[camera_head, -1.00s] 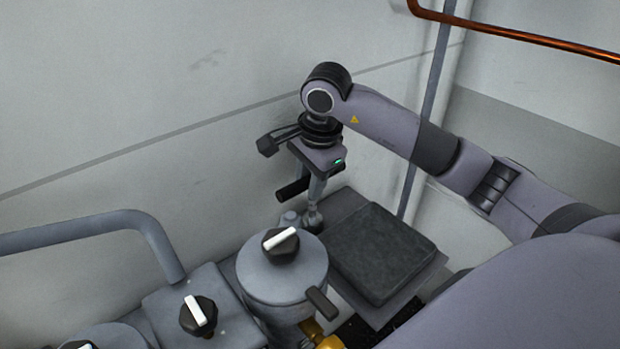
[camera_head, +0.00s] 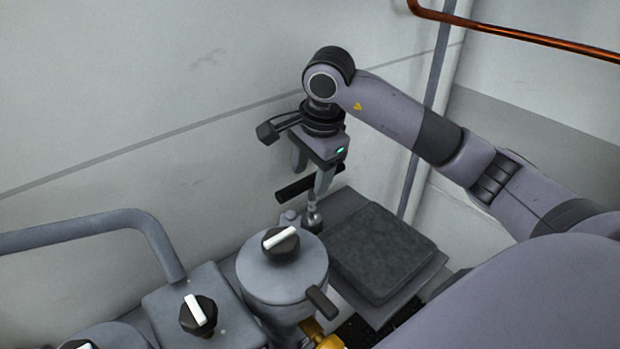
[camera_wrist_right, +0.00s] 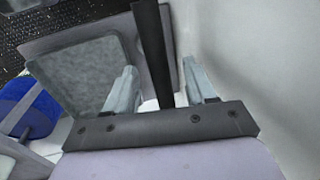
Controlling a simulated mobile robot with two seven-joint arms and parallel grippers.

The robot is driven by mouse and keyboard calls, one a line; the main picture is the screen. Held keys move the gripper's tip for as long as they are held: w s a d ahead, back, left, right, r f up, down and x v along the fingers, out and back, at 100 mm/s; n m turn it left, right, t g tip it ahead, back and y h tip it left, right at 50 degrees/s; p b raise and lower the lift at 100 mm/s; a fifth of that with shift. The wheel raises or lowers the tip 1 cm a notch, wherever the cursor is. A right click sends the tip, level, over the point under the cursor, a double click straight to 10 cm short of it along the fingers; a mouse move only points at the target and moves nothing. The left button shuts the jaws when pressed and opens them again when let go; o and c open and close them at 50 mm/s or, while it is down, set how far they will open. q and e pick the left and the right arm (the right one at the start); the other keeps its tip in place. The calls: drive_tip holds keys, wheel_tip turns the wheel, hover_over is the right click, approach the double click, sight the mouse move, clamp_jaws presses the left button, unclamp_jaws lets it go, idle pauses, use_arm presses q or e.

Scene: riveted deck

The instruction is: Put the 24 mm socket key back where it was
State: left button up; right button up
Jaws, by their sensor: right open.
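The socket key, a T-shaped tool with a black crossbar (camera_head: 295,188) and a metal shank, stands roughly upright behind the round grey housing (camera_head: 283,272). Its lower end meets a small metal fitting by the wall; the seating there is too small to tell. My right gripper (camera_head: 313,178) is open just above the crossbar, one finger to each side. In the right wrist view the black crossbar (camera_wrist_right: 152,45) passes between the spread fingers (camera_wrist_right: 160,88), with a gap visible on both sides. My left gripper is not in view.
A dark grey pad (camera_head: 380,252) lies right of the key. The round housing has a black knob with a white pointer (camera_head: 281,242); another knob (camera_head: 198,314) is at lower left. A grey pipe (camera_head: 90,228) bends at left. The wall is close behind.

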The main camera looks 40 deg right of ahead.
drive_tip(key=v, duration=1)
drive_tip(key=shift+p, duration=0.3)
drive_tip(key=shift+f, duration=0.15)
